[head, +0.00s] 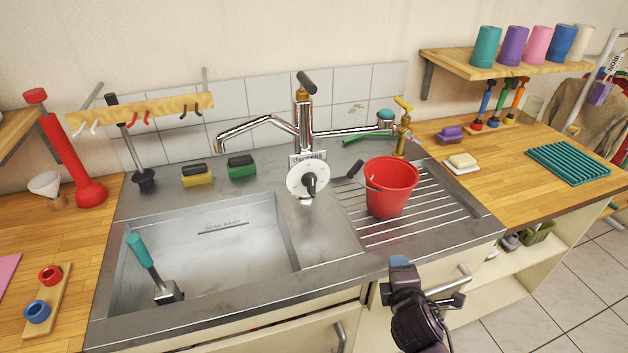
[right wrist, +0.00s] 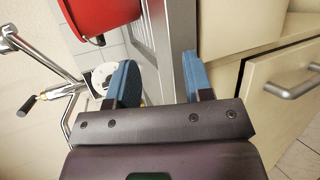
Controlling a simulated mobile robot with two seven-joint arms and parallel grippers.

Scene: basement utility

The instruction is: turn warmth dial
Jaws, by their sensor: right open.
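The dial also shows in the right wrist view (right wrist: 103,78), partly hidden behind a blue fingertip. My right gripper (head: 424,283) is in front of the counter's front edge, well short of the dial. In the right wrist view its blue fingers (right wrist: 158,84) are apart with nothing between them. My left gripper is not in view.
A red bucket (head: 391,188) stands on the ridged drainboard (head: 430,212), right of the dial. A teal-handled brush (head: 145,255) stands in the sink basin (head: 210,255). Two sponges (head: 197,175) (head: 242,167) lie behind the basin. The steel strip between basin and drainboard is clear.

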